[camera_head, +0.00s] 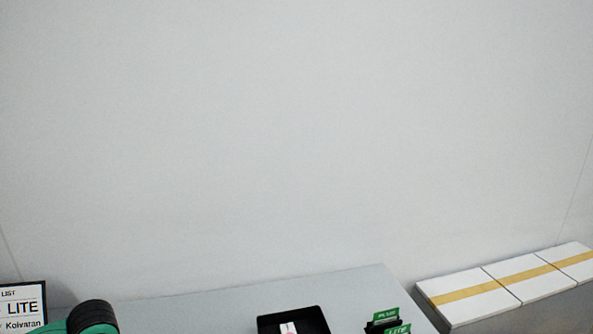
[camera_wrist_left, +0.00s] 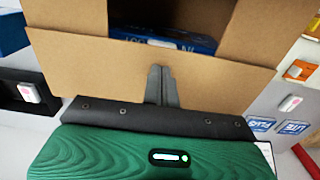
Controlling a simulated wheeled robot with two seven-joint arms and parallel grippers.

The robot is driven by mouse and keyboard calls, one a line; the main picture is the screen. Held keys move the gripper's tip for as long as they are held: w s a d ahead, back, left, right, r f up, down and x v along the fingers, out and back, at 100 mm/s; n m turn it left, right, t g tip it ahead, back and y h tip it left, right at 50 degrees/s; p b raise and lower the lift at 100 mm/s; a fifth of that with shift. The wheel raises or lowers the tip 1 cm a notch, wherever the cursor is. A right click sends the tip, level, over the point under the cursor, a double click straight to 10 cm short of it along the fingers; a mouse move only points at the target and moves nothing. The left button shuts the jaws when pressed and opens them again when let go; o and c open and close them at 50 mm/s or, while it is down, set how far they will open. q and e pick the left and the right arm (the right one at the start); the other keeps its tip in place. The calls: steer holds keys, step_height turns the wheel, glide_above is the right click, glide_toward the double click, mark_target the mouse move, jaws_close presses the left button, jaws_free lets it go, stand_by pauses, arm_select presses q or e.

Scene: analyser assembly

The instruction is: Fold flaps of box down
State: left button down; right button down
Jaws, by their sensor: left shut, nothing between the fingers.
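The cardboard box (camera_wrist_left: 225,88) fills the upper part of the left wrist view. A wide brown flap on the near side reaches toward my left gripper, and side flaps or walls stand to the left and right of the opening. A blue item (camera_wrist_left: 185,43) with partly hidden lettering and a small white piece lies inside the opening. My left gripper (camera_wrist_left: 159,72) is shut and empty, its dark fingertips over the near flap; I cannot tell whether they touch it. The box and both grippers are out of the head view.
A black tray (camera_head: 318,314) with a white item sits on the grey table (camera_head: 215,308). Green cards (camera_head: 386,314) stand in a dark holder to its right. Flat white boxes with yellow tape (camera_head: 510,285) lie at the far right. A list sign (camera_head: 24,303) stands far left.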

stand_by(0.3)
arm_select(q)
step_height(320, 180, up, 8)
steer(key=p, duration=0.2)
steer(key=shift+f+p, duration=0.25)
steer(key=shift+p, duration=0.1)
